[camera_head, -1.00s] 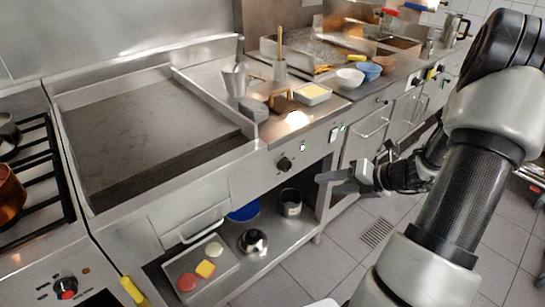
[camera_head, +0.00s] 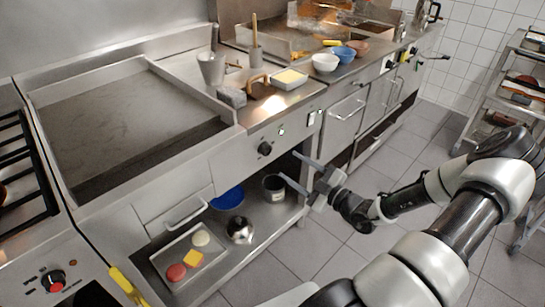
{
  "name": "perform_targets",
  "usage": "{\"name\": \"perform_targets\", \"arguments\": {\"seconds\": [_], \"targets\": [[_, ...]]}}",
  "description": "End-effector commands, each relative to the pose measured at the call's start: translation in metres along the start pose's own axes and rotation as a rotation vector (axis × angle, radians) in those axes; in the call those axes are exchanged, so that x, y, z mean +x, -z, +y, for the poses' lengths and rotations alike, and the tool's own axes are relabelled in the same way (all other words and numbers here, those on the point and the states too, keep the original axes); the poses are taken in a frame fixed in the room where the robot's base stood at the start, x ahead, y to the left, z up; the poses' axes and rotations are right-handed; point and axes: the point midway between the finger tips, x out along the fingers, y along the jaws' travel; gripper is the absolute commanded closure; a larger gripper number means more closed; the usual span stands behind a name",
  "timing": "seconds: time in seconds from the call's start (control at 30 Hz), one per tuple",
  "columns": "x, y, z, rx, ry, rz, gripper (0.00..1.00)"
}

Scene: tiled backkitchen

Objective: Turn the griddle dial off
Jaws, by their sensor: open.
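The griddle (camera_head: 130,118) is a flat grey plate set in the steel counter at the left. Its black dial (camera_head: 265,149) sits on the front panel, with a green light (camera_head: 281,132) up and to its right. My gripper (camera_head: 290,170) is open and empty, a little to the right of the dial and lower in the picture. Its two fingers point left toward the panel and do not appear to touch the dial. The dial is in full view, but its marking is too small to read.
A shelf below holds a tray (camera_head: 179,265) with colored pieces, a blue lid, a kettle (camera_head: 239,230) and a pot (camera_head: 273,188). A drawer handle (camera_head: 186,213) juts out left of the dial. A red-capped dial (camera_head: 53,281) is on the stove.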

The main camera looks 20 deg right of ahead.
Motion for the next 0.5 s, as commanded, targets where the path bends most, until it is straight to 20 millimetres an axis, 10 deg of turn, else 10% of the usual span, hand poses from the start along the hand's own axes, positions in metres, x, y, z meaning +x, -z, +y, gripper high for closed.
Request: {"name": "perform_targets", "arguments": {"seconds": [0.5], "targets": [[0.088, -0.001, -0.001, -0.002, 0.001, -0.001, 0.49]]}}
